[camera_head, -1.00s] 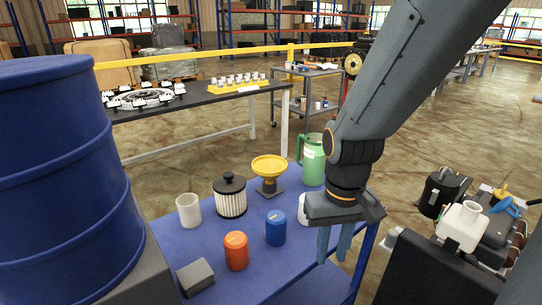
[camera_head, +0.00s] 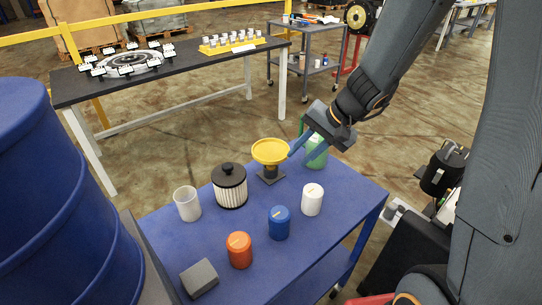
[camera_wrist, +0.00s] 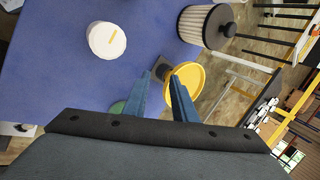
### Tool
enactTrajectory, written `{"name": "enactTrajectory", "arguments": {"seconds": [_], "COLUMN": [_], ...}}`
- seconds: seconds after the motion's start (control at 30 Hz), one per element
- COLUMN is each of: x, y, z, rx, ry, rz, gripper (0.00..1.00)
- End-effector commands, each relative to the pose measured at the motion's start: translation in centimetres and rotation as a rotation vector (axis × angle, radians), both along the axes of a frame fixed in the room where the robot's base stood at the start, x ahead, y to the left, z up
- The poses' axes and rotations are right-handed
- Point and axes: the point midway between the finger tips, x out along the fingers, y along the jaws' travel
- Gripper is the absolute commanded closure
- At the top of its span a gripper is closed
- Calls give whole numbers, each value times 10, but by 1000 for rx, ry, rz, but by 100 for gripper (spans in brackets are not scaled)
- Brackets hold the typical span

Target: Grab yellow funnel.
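The yellow funnel (camera_head: 270,151) sits upright on a small dark stand (camera_head: 270,176) at the back of the blue table (camera_head: 335,222). My gripper (camera_head: 301,153) is at the right of the funnel, its blue fingers apart and pointing left and down towards it. In the wrist view the funnel (camera_wrist: 184,82) lies just beyond the fingertips, partly covered by one finger. My gripper (camera_wrist: 162,82) is open with nothing between its fingers, and no contact with the funnel is clear.
A green jug (camera_head: 316,154) stands close behind my gripper. A ribbed filter (camera_head: 230,187), a white cup (camera_head: 187,204), white (camera_head: 312,200), blue (camera_head: 279,223) and orange (camera_head: 239,251) canisters and a grey block (camera_head: 199,278) share the table. A blue barrel (camera_head: 55,200) stands left.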

Motion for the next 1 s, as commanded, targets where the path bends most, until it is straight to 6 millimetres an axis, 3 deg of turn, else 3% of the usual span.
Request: {"name": "enactTrajectory", "arguments": {"seconds": [0.1,0.2,1.0], "x": [21,29,57], "y": [-2,-2,35], "z": [5,5,-55], "rx": [45,62,65], "ry": [-26,-36,-39], "rz": [-59,-83,-88], "gripper": [75,75,75]}}
